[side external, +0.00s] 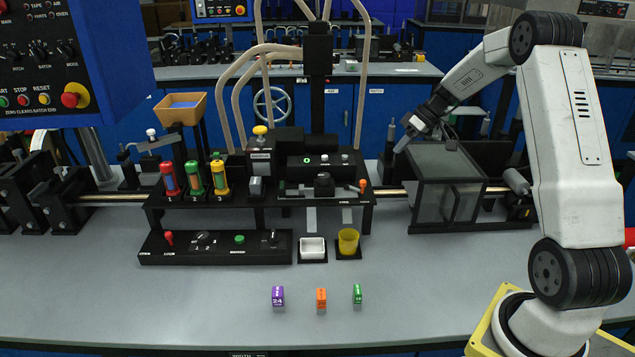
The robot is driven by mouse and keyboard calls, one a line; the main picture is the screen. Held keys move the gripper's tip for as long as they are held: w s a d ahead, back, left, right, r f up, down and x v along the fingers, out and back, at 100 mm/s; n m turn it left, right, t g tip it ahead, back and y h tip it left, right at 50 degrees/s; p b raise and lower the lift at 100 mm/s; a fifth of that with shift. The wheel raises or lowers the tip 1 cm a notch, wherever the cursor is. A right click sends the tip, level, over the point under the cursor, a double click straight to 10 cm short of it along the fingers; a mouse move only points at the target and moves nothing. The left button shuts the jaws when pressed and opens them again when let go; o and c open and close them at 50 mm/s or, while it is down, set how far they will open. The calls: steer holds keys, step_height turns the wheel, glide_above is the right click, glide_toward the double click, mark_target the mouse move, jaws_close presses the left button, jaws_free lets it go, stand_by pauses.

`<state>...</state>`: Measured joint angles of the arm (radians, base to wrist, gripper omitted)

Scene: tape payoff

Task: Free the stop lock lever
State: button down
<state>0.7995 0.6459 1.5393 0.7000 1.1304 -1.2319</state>
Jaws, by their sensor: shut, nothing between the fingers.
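My gripper (400,147) is at the right of the machine, shut and pointing down to the left. Its tips are above the upper left edge of a dark box with clear panels (447,190); I cannot tell whether they touch anything. No label for the stop lock lever is readable, so I cannot tell which part it is. An orange-tipped lever (362,186) stands at the right end of the black machine. A red-knobbed lever (168,238) is on the low front panel (215,258). A white-knobbed arm (151,133) is at the left.
Red, green and yellow cylinders (194,178) stand on the machine. A blue control box (70,60) overhangs the upper left.

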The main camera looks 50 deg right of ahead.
steer(key=x, duration=0.8)
steer(key=shift+s+a+r, duration=0.1)
steer(key=shift+a, duration=1.8)
